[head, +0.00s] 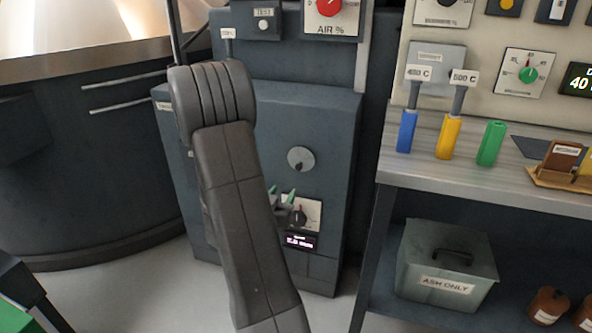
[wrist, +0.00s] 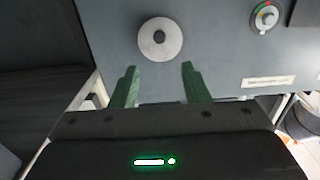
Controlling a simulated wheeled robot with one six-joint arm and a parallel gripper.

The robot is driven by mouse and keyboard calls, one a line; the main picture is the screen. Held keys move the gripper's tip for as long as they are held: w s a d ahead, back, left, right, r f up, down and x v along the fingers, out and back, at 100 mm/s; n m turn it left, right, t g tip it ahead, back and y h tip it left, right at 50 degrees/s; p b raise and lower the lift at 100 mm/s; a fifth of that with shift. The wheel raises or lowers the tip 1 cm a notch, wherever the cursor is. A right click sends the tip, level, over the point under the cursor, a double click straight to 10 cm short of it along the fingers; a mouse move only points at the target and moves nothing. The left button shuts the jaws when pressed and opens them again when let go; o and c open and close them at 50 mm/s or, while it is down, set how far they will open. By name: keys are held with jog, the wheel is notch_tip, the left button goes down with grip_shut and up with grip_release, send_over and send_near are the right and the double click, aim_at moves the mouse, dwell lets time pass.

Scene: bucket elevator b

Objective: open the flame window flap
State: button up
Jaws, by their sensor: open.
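A round light-grey disc with a dark centre (head: 301,159) sits on the front of a dark grey-blue cabinet; it looks like the flame window flap, though no label on it is readable. In the wrist view the disc (wrist: 145,47) lies flat against the panel, just beyond my fingertips. My gripper (head: 282,192) is open and empty, its green fingers apart just below the disc in the head view. In the wrist view my gripper (wrist: 159,68) points toward the panel. I see no contact with the disc. My arm hides the cabinet's left part.
A dial (head: 308,216) and a lit display (head: 299,241) sit low on the cabinet. At the right stands a bench (head: 480,188) with blue, yellow and green handles (head: 447,138). An ash box (head: 447,268) stands underneath. A dark curved counter (head: 80,170) is at the left.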

aim_at(298, 168)
jog(key=b+x, duration=0.1)
jog(key=x, duration=1.2)
jog(key=shift+w+d, duration=0.15)
jog(key=shift+w, duration=0.15)
grip_shut()
